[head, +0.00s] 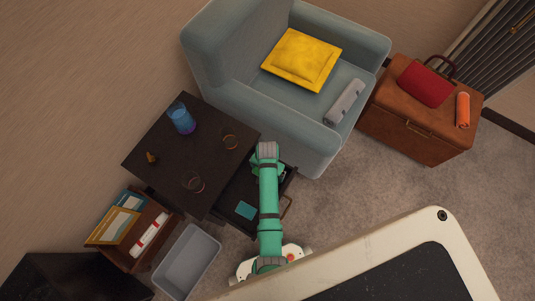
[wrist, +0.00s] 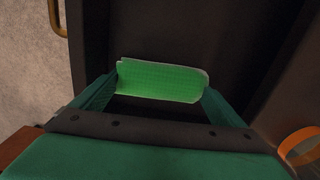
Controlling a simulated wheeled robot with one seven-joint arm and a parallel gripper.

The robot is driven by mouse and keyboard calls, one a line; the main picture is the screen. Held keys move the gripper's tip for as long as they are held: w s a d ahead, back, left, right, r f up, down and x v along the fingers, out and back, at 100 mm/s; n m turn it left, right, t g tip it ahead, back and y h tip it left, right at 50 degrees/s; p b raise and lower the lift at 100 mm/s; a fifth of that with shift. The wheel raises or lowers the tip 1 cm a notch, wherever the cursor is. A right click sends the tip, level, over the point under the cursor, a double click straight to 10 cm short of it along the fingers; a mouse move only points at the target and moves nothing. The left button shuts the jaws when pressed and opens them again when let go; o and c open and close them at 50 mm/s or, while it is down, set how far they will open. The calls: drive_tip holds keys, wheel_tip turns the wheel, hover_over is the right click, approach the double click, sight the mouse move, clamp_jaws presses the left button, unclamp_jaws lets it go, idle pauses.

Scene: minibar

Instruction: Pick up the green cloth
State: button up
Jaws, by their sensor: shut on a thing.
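The green cloth (wrist: 160,82) shows in the wrist view as a bright green, flat piece with a pale edge. My gripper (wrist: 160,92) has one finger at each end of it and is shut on it, over the dark inside of an open drawer (wrist: 190,30). In the head view my arm reaches over this drawer (head: 228,200) and hides most of the gripper and cloth. I cannot tell whether the cloth touches the drawer bottom.
A teal flat item (head: 246,210) lies in the drawer. The dark table (head: 165,150) holds a blue vase (head: 181,118), a small bottle (head: 151,158) and glasses (head: 231,142). An armchair (head: 225,75) stands behind, and a grey bin (head: 187,262) at lower left.

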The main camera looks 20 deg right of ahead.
drive_tip(key=shift+r, duration=0.1)
drive_tip(key=shift+r, duration=0.5)
drive_tip(key=s+a+r, duration=0.4)
drive_tip(key=s+r, duration=0.7)
drive_tip(key=s, duration=0.2)
drive_tip(key=shift+s+a+r, duration=0.15)
drive_tip(key=shift+a+r, duration=0.05)
drive_tip(key=shift+r, duration=0.2)
